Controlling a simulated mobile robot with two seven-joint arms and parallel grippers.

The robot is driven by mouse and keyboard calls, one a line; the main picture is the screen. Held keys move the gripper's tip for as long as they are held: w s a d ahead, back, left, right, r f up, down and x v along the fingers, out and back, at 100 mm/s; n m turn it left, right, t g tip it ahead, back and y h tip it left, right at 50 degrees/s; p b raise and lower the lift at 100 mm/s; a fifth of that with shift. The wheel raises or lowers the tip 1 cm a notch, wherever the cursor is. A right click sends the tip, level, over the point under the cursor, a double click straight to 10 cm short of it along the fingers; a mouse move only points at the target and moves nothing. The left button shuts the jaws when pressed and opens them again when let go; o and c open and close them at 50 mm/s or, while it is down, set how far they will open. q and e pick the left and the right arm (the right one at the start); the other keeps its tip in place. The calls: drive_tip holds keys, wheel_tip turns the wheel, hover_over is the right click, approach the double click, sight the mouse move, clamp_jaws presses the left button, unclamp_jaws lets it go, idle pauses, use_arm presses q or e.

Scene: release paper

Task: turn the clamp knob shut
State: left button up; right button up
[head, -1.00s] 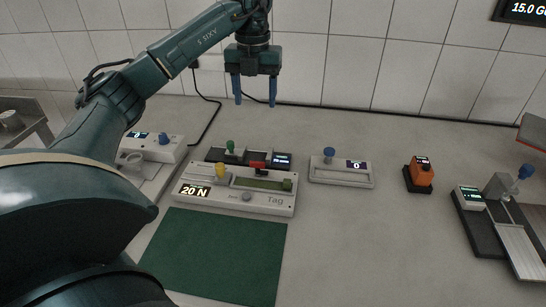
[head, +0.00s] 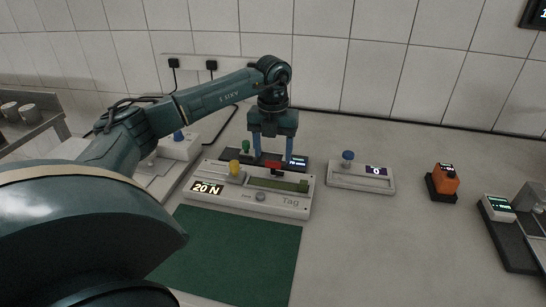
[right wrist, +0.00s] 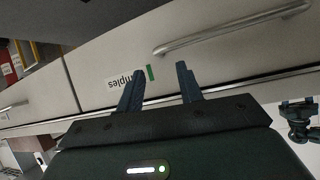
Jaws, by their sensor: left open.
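A light grey test device marked "Tag" (head: 222,196) with a "20 N" display stands on the bench in the head view. It has a yellow knob (head: 235,168) at its left and a green slide strip. Which knob is the clamp knob, I cannot tell. My left gripper (head: 273,160) points down, open, its fingers apart around or just behind the red part; contact is unclear. My right gripper (right wrist: 160,68) is open and empty in the right wrist view.
Further right are an orange box (head: 445,178) and a dark-based device (head: 508,236). A green mat (head: 235,255) lies in front. My right gripper faces a drawer handle (right wrist: 230,30).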

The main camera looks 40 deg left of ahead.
sight(275, 168)
use_arm(q)
drive_tip(key=shift+f, duration=1.4)
drive_tip(key=shift+c, duration=0.2)
drive_tip(key=c, duration=1)
